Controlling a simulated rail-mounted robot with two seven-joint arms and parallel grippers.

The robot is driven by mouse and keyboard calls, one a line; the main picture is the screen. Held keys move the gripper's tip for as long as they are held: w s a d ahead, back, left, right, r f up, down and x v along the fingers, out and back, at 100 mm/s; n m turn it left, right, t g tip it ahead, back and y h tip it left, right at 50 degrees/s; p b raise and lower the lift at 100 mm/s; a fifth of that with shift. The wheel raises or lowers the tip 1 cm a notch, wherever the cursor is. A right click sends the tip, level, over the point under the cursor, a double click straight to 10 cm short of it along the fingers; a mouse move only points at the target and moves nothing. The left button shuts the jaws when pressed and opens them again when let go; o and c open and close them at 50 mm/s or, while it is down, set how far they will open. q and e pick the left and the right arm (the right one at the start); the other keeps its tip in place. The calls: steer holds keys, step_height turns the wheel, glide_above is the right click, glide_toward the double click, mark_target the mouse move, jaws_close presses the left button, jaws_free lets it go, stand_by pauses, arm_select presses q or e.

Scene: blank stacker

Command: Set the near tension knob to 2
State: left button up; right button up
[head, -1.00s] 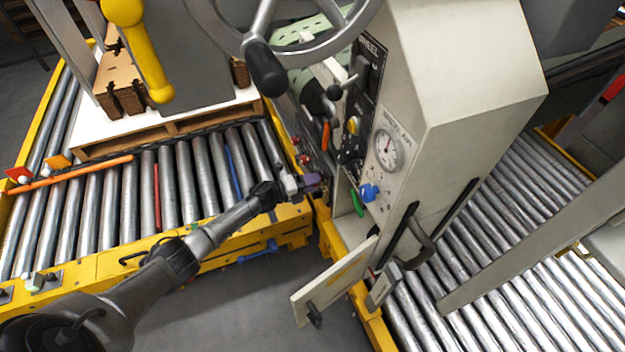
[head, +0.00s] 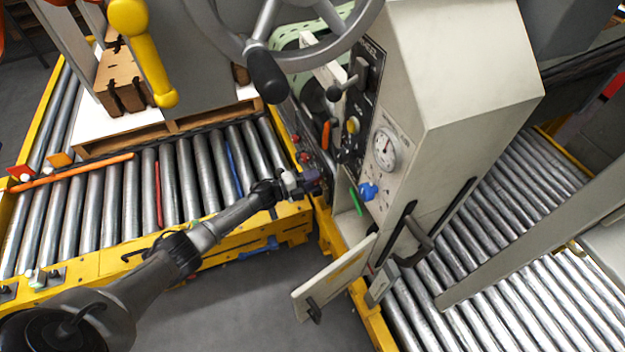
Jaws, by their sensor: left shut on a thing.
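My left gripper (head: 310,182) is at the left side of the machine cabinet (head: 465,95), low by its control side. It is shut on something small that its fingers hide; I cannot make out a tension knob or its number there. A dark panel on the cabinet carries a yellow knob (head: 352,125) and black knobs. A blue knob (head: 368,191) sits below the white dial gauge (head: 386,149). Small red knobs (head: 304,157) show just above the gripper. My right gripper is not in view.
A large handwheel (head: 300,55) with a dark handle hangs above. An open cabinet flap (head: 335,278) juts out at lower right of the gripper. Roller conveyors (head: 190,180) lie left and right. A pallet (head: 180,132) with brown blanks stands at the back left.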

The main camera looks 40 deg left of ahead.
arm_select(q)
steer(key=o, duration=0.9)
steer(key=p+v, duration=0.4)
steer(key=v, duration=0.9)
steer(key=shift+s+a, duration=0.15)
steer(key=shift+s, duration=0.2)
